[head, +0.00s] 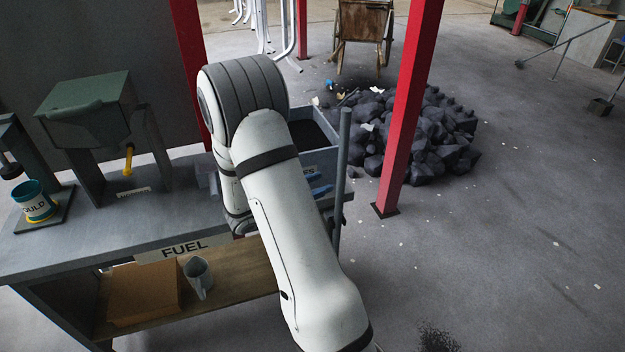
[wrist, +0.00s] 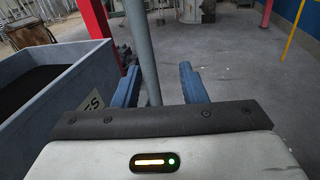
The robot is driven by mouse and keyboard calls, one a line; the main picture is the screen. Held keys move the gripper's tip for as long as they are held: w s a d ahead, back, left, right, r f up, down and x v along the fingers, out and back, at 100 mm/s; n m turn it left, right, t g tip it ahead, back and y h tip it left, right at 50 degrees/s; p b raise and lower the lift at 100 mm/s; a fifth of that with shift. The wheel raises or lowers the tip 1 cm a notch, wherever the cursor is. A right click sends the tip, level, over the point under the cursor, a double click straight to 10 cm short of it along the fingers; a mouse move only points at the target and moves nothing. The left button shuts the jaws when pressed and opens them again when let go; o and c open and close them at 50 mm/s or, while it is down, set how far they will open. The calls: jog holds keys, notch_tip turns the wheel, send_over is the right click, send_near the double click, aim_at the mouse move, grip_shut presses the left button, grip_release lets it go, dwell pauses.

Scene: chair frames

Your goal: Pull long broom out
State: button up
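A grey upright pole (head: 342,165), which may be the long broom's handle, stands at the right end of the grey-blue bin (head: 318,135). No broom head is visible. My gripper (head: 328,184) is beside the bin, at the pole, partly hidden by my arm. In the wrist view my gripper (wrist: 160,72) is open, with its two blue fingers apart. The pole (wrist: 142,45) runs between them, closer to the left finger. I cannot tell whether it touches that finger.
The bin (wrist: 50,60) is close on the left in the wrist view. A red post (head: 408,110) and a pile of dark rocks (head: 430,130) stand beyond it. The bench (head: 150,222) carries a green machine (head: 90,110) and a cup (head: 35,202). The right floor is mostly clear.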

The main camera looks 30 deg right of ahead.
aim_at(339, 170)
jog(key=shift+w+d+f+n+t+h, duration=0.15)
jog(key=shift+w+f+n+t, duration=0.1)
jog(key=shift+w+n+t, duration=0.15)
jog(key=shift+w+d+f+n+t+h, duration=0.2)
jog(key=shift+w+f+n, duration=0.1)
jog(key=shift+w, duration=0.15)
jog(key=d, duration=0.7)
jog(key=shift+w+d, duration=0.25)
jog(key=shift+w, duration=0.05)
jog(key=shift+a, duration=0.1)
grip_shut()
jog(key=shift+r, duration=0.1)
jog(key=shift+s, duration=0.45)
jog(key=shift+s+a, duration=0.25)
jog(key=shift+s, duration=0.55)
jog(key=shift+s+a, duration=0.2)
jog(key=shift+s, duration=0.65)
jog(key=shift+s+a, duration=0.25)
jog(key=shift+s, duration=0.55)
